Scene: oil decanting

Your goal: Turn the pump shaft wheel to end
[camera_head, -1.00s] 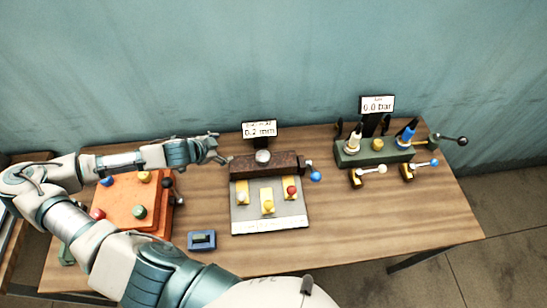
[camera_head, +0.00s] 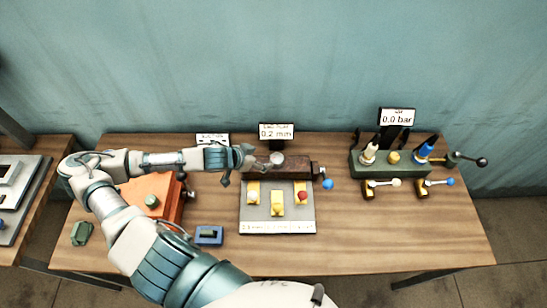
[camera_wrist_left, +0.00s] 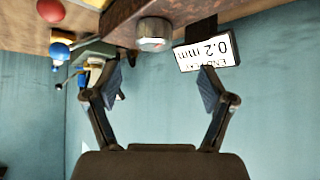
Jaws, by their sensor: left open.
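A brown block (camera_head: 300,167) stands at the back of a grey panel in the middle of the table, with a round silver knob (camera_head: 277,158) on it. The knob also shows in the left wrist view (camera_wrist_left: 153,33). I cannot tell for sure whether this knob is the shaft wheel. A blue ball handle (camera_head: 327,184) sits at the block's right end. My left gripper (camera_head: 241,164) is open and empty at the block's left end, left of the knob. In the left wrist view its fingers (camera_wrist_left: 160,78) are spread and the knob appears beyond them, apart from them.
A sign (camera_head: 277,131) reading 0.2 mm stands behind the block. The grey panel (camera_head: 278,226) carries several yellow pieces. A green unit (camera_head: 375,165) with levers and a 0.0 bar sign (camera_head: 397,117) is at right. An orange box (camera_head: 165,207) lies under my left arm; a blue device (camera_head: 209,236) is in front.

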